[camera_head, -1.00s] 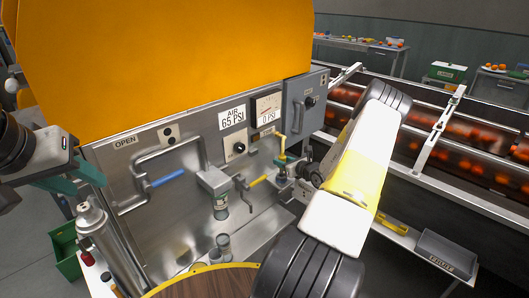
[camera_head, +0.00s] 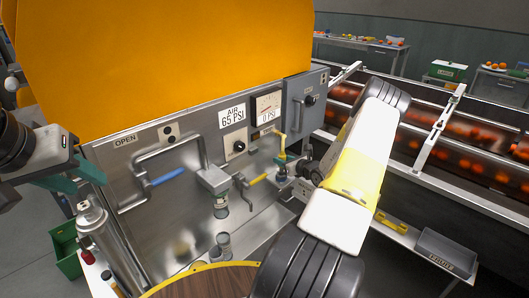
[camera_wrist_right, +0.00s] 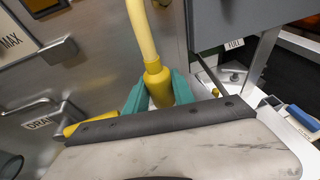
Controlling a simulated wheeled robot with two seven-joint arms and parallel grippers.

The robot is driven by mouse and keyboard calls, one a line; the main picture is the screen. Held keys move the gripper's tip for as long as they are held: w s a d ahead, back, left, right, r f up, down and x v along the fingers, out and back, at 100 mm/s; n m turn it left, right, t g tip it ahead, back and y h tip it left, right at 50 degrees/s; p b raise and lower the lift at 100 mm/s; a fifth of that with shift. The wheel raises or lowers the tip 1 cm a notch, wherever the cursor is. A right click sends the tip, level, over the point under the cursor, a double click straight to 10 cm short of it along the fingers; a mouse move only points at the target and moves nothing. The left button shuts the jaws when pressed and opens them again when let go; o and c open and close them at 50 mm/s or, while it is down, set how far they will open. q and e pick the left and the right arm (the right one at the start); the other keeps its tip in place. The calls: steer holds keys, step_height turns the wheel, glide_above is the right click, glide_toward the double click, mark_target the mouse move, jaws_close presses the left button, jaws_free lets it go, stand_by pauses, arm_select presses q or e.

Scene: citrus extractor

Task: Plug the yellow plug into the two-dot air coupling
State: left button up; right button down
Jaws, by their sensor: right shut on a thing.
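The yellow plug (camera_wrist_right: 158,84) is on the end of a pale yellow hose (camera_wrist_right: 141,30) and sits between the teal fingers of my right gripper (camera_wrist_right: 160,92), which is shut on it. In the head view the plug (camera_head: 281,158) is upright in front of the steel panel, right of the yellow-handled valve (camera_head: 257,180); my arm partly covers that gripper. The plug's lower end is hidden, so I cannot tell whether it touches a coupling. A plate with two dark dots (camera_head: 168,134) is on the panel; no coupling is clear there. My left gripper (camera_head: 88,178) is open and empty at far left.
A grey control box (camera_head: 306,100) stands close right of the plug. A metal bottle (camera_head: 95,226) stands below my left gripper. Rollers with oranges are at right.

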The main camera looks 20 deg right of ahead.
steer(key=shift+f, duration=2.05)
steer(key=c, duration=1)
jaws_free()
steer(key=shift+s, duration=0.1)
steer(key=v, duration=0.7)
steer(key=shift+s, duration=0.25)
steer(key=shift+d+r, duration=0.1)
steer(key=shift+r, duration=0.05)
